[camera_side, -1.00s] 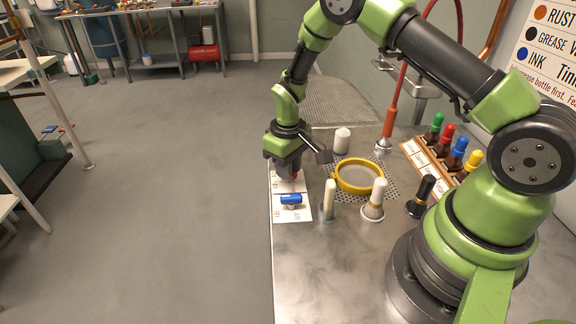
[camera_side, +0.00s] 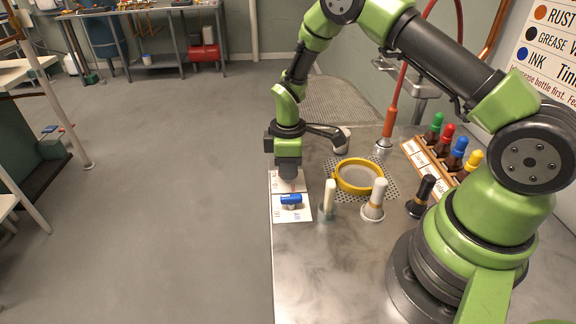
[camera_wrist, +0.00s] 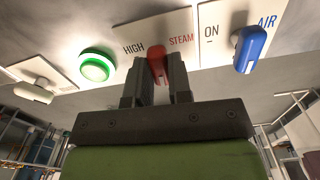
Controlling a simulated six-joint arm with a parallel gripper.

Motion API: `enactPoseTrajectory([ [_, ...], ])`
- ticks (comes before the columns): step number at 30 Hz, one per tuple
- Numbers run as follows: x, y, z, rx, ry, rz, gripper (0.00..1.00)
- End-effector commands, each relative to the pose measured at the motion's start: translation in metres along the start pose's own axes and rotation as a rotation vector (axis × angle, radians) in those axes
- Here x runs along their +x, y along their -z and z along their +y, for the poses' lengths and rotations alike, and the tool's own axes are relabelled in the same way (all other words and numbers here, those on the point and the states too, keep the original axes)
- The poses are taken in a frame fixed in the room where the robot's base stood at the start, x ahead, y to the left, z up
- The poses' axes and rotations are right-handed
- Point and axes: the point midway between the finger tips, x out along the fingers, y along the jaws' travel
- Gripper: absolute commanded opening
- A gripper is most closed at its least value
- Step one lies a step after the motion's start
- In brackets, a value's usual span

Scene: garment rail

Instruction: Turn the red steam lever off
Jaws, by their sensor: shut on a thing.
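The red steam lever (camera_wrist: 157,62) sits on a white plate marked HIGH and STEAM (camera_wrist: 128,48) in the wrist view. My gripper (camera_wrist: 160,72) is shut on it, with one dark finger on each side of the red handle. In the side view my gripper (camera_side: 289,178) points down at the far part of the white plates on the bench's left edge. It hides the red lever there.
The blue air lever (camera_side: 291,199) is close in front of my gripper. A lit green button (camera_wrist: 97,66) shows in the wrist view.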

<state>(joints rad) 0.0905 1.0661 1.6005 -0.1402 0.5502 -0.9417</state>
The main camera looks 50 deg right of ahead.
Motion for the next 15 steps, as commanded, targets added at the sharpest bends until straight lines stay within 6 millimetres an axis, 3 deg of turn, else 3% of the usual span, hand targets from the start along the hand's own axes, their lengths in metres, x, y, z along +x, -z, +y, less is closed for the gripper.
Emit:
enactPoseTrajectory([
  [15,-0.0008,-0.0004,0.0001,-0.091,0.001,-0.001,0.00],
])
